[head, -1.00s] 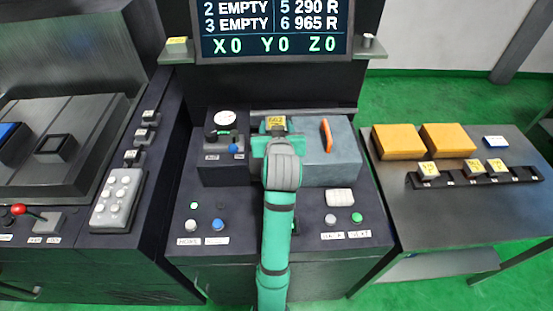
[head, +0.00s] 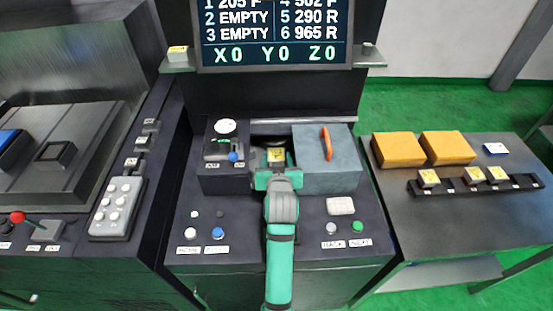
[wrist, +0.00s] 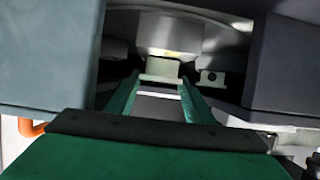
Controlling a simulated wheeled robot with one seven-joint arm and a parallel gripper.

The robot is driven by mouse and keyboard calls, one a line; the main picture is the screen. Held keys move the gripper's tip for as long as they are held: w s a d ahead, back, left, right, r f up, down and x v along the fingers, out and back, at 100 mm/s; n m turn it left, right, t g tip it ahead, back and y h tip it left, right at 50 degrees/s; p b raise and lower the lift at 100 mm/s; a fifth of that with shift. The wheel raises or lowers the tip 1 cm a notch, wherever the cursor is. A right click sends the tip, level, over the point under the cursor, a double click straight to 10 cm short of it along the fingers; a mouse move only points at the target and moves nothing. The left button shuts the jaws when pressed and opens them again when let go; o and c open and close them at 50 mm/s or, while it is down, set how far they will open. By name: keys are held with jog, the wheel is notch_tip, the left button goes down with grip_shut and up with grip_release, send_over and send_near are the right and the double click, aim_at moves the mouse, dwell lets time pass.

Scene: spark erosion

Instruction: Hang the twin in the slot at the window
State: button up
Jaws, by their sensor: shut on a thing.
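My gripper (head: 276,168) is in the gap between the dial block and the grey-blue box in the head view. It is shut on a small block with a yellow top (head: 276,155). In the wrist view the pale block (wrist: 160,72) sits between the ends of the green fingers (wrist: 160,90). I cannot read its label. Similar yellow-topped blocks stand on the black rack (head: 451,188) at the right, and another sits on the small shelf (head: 178,53) left of the screen. I cannot tell which opening is the window slot.
The grey-blue box (head: 345,165) with an orange handle (head: 326,143) stands close right of my gripper. The dial block (head: 215,178) stands close left. Buttons line the panel front. The screen (head: 275,30) is behind. Two orange boxes (head: 397,149) sit on the right table.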

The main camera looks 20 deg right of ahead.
jog(key=o, duration=1)
jog(key=shift+o, duration=0.2)
jog(key=shift+w, duration=0.1)
jog(key=shift+s+r, duration=0.15)
jog(key=shift+s, duration=0.25)
jog(key=v, duration=1.1)
jog(key=shift+s, duration=0.2)
jog(key=shift+w+a, duration=0.1)
